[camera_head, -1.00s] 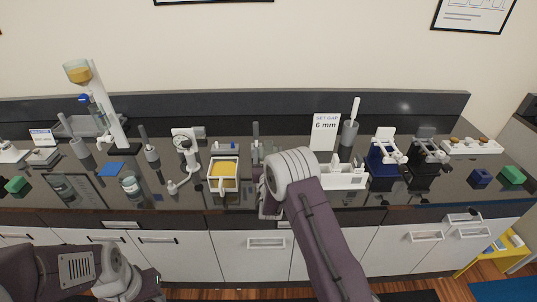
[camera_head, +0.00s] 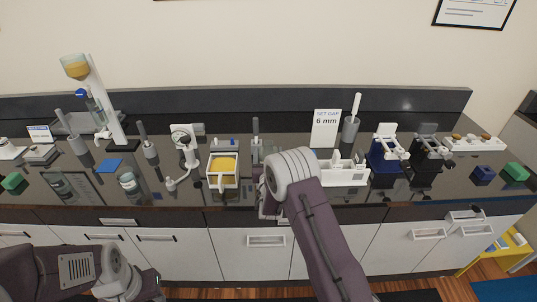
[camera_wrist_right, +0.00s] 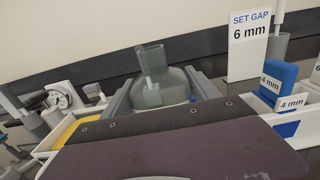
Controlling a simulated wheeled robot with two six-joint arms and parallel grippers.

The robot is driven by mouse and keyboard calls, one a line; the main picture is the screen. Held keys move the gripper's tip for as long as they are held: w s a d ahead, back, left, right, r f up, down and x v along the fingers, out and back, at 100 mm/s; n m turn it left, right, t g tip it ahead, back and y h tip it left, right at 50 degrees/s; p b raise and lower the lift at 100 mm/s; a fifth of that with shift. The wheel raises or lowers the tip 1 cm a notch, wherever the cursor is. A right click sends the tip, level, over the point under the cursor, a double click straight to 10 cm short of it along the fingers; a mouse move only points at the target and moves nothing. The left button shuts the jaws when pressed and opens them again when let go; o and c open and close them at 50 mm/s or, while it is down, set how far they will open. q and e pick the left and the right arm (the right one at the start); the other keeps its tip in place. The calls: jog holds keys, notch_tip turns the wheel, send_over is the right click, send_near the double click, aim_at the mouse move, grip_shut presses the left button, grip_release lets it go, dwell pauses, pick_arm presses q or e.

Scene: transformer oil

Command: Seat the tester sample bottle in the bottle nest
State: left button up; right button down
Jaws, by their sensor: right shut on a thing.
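My right gripper (camera_wrist_right: 160,92) is shut on a clear grey bottle (camera_wrist_right: 176,88) with a wide neck, upright between the two fingers in the right wrist view. A short grey stick shows in front of or inside the bottle; I cannot tell which. In the head view my right gripper (camera_head: 265,198) is at the counter's front edge, right of the yellow-filled white box, and my arm and wrist hide the bottle. I cannot make out the bottle nest for certain. My left arm comes in at lower left, with its fingers out of sight.
The white box with yellow content (camera_head: 222,184) stands left of my right gripper. A white rack (camera_head: 345,175) stands to its right, with a "SET GAP 6 mm" sign (camera_head: 325,128) behind. Blue (camera_head: 385,158) and black (camera_head: 428,155) devices are further right. A low backboard (camera_head: 300,110) closes the rear.

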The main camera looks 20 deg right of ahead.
jog(key=shift+f+b, duration=0.4)
jog(key=shift+b, duration=0.05)
jog(key=shift+c, duration=0.7)
grip_release()
jog(key=b+v, duration=0.2)
jog(key=v, duration=0.7)
jog(key=shift+s, duration=0.1)
